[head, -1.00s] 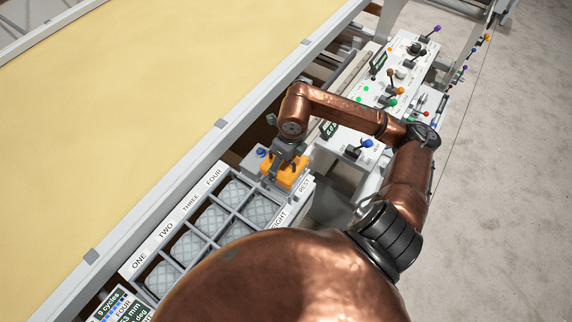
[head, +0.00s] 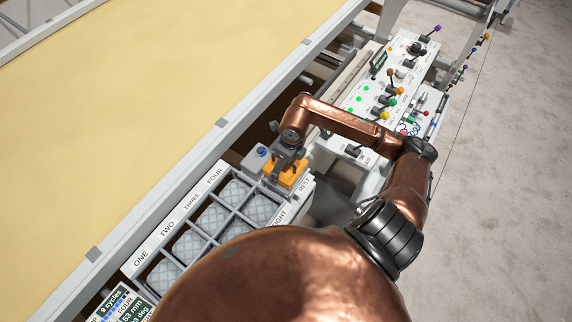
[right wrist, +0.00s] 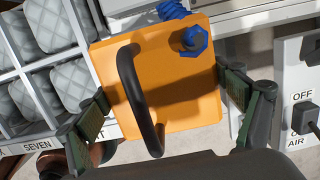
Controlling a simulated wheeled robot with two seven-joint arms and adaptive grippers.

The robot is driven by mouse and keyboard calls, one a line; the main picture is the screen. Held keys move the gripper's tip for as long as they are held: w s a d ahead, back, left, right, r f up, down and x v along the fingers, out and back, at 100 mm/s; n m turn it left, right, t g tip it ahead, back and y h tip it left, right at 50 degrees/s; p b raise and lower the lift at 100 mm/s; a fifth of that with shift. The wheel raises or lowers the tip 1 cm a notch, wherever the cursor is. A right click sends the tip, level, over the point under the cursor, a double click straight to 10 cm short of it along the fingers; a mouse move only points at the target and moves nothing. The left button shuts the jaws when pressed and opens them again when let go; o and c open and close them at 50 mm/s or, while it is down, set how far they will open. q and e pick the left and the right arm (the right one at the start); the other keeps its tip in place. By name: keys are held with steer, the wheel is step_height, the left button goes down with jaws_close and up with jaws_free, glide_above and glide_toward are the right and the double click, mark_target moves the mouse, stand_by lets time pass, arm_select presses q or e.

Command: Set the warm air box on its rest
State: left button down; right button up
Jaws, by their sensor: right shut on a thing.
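The warm air box is an orange block (head: 291,174) with a black handle and a blue fitting on top. In the right wrist view the orange box (right wrist: 185,65) lies squarely between my fingers. My right gripper (right wrist: 165,101) is shut on it, one finger against each side. In the head view my right gripper (head: 284,166) is above the box, at the end of the compartment tray, beside the label REST (head: 304,186). Whether the box's underside touches the rest is hidden. My left gripper is not in view.
A tray (head: 207,208) of compartments with grey quilted pads adjoins the box. A control panel (head: 398,75) with coloured knobs and levers stands to the upper right. A switch box marked OFF and AIR (right wrist: 300,95) is right of the gripper.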

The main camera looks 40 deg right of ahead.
steer(key=shift+f+b, duration=0.45)
steer(key=o, duration=1.5)
steer(key=shift+r+p, duration=0.65)
steer(key=shift+p, duration=0.05)
steer(key=r, duration=0.4)
steer(key=s+r+b, duration=0.1)
steer(key=r, duration=0.7)
steer(key=shift+s+d+b, duration=0.2)
steer(key=shift+b, duration=0.1)
